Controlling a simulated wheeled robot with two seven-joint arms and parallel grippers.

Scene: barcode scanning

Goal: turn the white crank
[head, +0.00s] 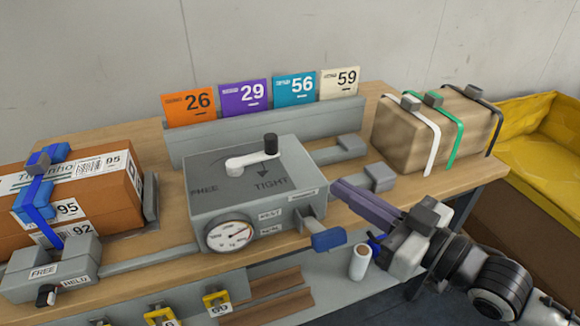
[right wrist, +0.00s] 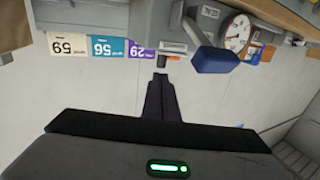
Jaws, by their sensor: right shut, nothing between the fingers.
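A round dial (head: 229,234) and a blue-handled lever (head: 328,240) are on the box's front. My right gripper (head: 340,190) is shut and empty, just right of the box and apart from the crank. In the right wrist view, its fingers (right wrist: 160,85) are together, and the blue handle (right wrist: 215,60) and dial (right wrist: 238,30) show upside down. My left gripper is not in view.
A strapped orange parcel (head: 105,190) stands left, and a brown parcel (head: 405,135) with white, green and black straps stands right. Numbered cards (head: 243,97) stand in a rack behind the box. A yellow bin (head: 545,130) is at far right. A white roll (head: 360,262) is below my right gripper.

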